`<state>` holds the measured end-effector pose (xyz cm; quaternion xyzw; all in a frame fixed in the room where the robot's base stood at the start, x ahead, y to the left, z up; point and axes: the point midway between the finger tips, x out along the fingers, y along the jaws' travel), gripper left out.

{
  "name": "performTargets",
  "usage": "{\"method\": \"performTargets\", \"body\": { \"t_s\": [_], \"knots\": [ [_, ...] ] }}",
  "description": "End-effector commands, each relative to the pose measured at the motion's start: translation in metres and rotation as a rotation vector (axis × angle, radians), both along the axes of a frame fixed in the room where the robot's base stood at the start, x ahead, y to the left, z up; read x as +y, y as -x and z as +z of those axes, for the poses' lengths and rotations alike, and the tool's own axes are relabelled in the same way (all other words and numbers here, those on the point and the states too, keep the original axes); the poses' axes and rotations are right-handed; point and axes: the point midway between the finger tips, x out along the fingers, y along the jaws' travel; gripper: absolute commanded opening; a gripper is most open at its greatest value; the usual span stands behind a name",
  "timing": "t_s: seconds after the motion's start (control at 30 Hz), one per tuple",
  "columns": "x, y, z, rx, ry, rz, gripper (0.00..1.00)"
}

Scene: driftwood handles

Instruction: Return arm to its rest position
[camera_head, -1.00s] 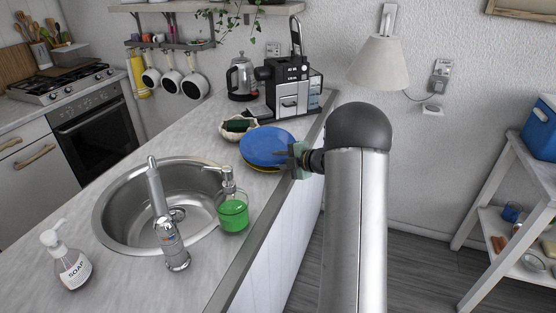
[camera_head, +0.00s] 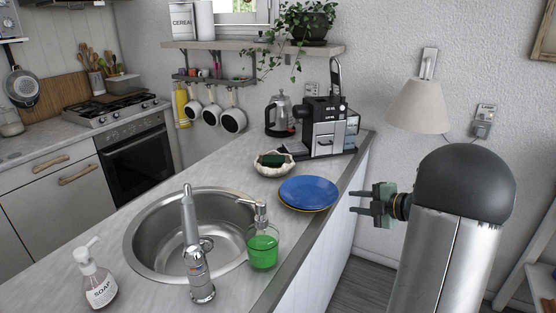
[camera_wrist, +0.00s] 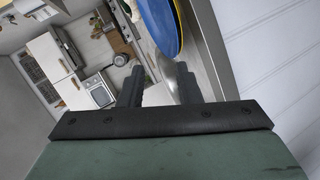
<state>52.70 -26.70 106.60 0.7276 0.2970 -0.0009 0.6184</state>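My gripper (camera_head: 357,203) is at the right of the counter in the head view, just past the counter's right edge. Its two dark fingers point left toward the blue plate (camera_head: 308,192), with a gap between gripper and plate. In the wrist view, the fingers of my gripper (camera_wrist: 157,83) are spread apart with nothing held between them. The blue plate (camera_wrist: 160,22) shows beyond the fingertips at the top. A yellow-rimmed plate peeks out beneath the blue one.
The counter (camera_head: 232,176) holds a sink (camera_head: 150,252), a green soap dispenser (camera_head: 263,250), a soap bottle (camera_head: 97,284), a bowl (camera_head: 274,164), a kettle (camera_head: 279,117) and a coffee machine (camera_head: 325,129). A lamp (camera_head: 420,108) hangs on the right wall. Floor shows right of the counter.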

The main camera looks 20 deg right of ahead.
Motion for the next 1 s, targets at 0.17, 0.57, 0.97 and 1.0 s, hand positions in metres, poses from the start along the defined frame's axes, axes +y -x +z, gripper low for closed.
{"method": "performTargets", "body": {
  "t_s": [0.17, 0.57, 0.97, 1.0],
  "knots": [
    [0.017, 0.001, 0.002, -0.012, 0.067, 0.065, 0.31],
    [0.231, 0.113, -0.013, -0.601, 1.19, 1.424, 0.31],
    [0.277, 0.251, -0.041, 1.284, -0.926, -1.825, 0.31],
    [0.276, 0.257, -0.042, 1.263, -0.825, -1.74, 0.31]
  ]
}}
